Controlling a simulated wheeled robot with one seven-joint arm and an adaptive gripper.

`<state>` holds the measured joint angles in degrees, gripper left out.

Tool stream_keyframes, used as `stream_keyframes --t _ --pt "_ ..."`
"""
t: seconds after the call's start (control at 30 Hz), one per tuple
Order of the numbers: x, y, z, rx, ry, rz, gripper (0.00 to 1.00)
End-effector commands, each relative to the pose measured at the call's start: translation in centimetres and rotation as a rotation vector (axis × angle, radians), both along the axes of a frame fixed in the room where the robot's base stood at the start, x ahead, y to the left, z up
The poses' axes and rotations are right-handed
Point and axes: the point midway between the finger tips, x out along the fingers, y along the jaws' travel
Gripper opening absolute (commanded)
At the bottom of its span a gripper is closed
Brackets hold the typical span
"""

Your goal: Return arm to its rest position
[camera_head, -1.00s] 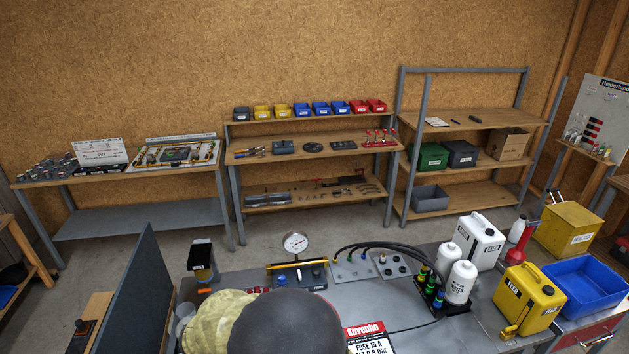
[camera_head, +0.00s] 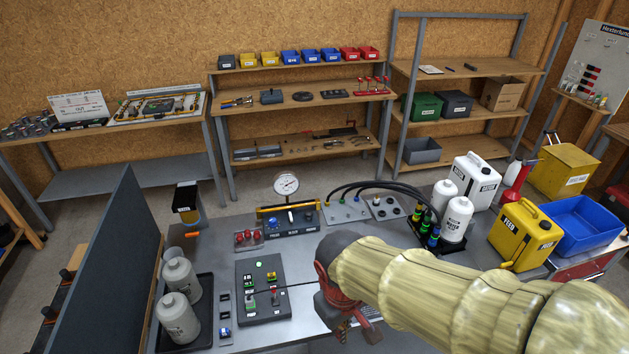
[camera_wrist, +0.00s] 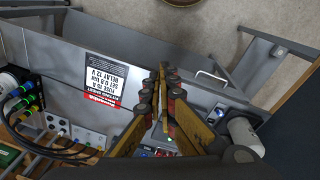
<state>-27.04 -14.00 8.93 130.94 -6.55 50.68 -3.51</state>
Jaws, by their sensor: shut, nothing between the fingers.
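My arm, in a tan sleeve, reaches in from the lower right of the head view and ends at my gripper (camera_head: 358,332), above the front of the grey workbench (camera_head: 222,225). The fingers point down and are partly hidden by the wrist. In the wrist view my gripper (camera_wrist: 164,70) shows its two fingers together at the tips, with nothing held.
A black control box (camera_head: 262,288) and white bottles in a tray (camera_head: 204,335) stand left of my gripper. A gauge (camera_head: 286,186), hoses, white bottles and a yellow FEED can (camera_head: 525,236) stand behind and right. A grey panel (camera_head: 105,270) borders the left.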

Motion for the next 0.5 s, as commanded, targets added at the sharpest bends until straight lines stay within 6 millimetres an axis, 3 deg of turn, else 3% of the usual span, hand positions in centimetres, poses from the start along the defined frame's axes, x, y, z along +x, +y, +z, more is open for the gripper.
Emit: stream_keyframes --t 0.03,0.3,0.5 --pt "-0.7 -1.5 -0.6 0.036 -0.029 -0.082 0.00" --pt "-4.0 -7.8 -0.9 0.185 -0.197 -0.380 0.00" --pt "-5.0 -11.8 -0.4 0.226 -0.359 -0.512 0.00"
